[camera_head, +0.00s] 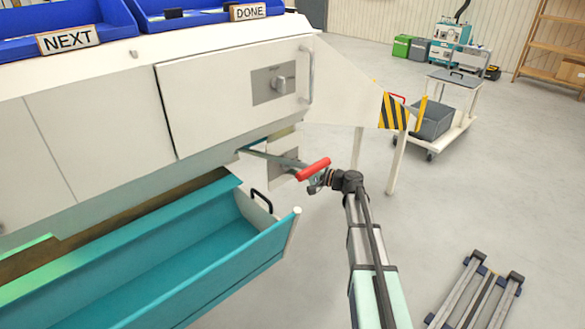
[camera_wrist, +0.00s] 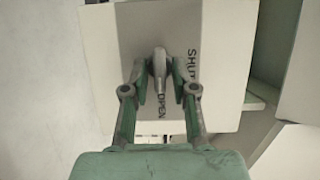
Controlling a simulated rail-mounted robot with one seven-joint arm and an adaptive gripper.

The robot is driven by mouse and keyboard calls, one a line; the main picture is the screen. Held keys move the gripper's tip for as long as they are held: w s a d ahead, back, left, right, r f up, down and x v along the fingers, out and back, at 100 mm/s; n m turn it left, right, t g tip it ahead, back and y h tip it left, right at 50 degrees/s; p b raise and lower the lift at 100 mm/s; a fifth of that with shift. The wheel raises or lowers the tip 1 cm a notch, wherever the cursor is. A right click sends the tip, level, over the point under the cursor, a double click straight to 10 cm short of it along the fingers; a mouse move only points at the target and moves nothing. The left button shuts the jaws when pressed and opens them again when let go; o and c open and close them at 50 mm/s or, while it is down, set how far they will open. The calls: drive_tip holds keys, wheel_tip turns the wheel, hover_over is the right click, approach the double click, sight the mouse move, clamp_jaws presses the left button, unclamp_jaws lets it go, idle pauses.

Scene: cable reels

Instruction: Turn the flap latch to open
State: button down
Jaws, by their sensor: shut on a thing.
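The flap latch (camera_wrist: 159,62) is a small grey lever on a grey plate (camera_wrist: 130,30) in the middle of the wrist view. Its lever points down the picture, towards the word OPEN; the word SHUT stands to its right. My gripper (camera_wrist: 160,88) has one finger on each side of the lever and is shut on it. The fingertips' contact is partly hard to make out. In the head view my gripper (camera_head: 318,184) is at the lower machine panel, below the white door, where a grey plate (camera_head: 287,165) shows partly. The latch lever is hidden there.
A teal trough (camera_head: 200,265) with a black handle lies to the left.

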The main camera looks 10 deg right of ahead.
drive_tip(key=shift+w+r, duration=0.1)
idle(0.4)
drive_tip(key=c, duration=1.2)
unclamp_jaws()
drive_tip(key=shift+a, duration=0.15)
drive_tip(key=v, duration=1.2)
